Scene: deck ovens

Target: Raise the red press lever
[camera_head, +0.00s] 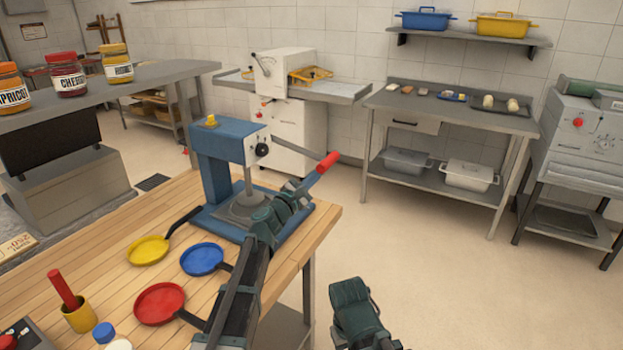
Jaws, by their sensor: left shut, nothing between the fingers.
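The blue press (214,172) stands on the wooden table near its far right corner. A grey bar runs right from the press head to the red press lever handle (327,162), which slants down to the left beyond the table edge. My left gripper (298,190) is shut and empty at the lower left end of the red handle. It appears close under the handle; I cannot tell whether it touches. My left arm hides part of the press base. Of my right arm only dark green links show at the bottom; its fingers do not show.
Yellow (148,250), blue (202,259) and red (160,303) pans lie on the table left of my arm. A yellow cup (79,317) holds a red-handled tool. Jars stand on a grey shelf (150,84). The floor (420,260) right of the table is clear.

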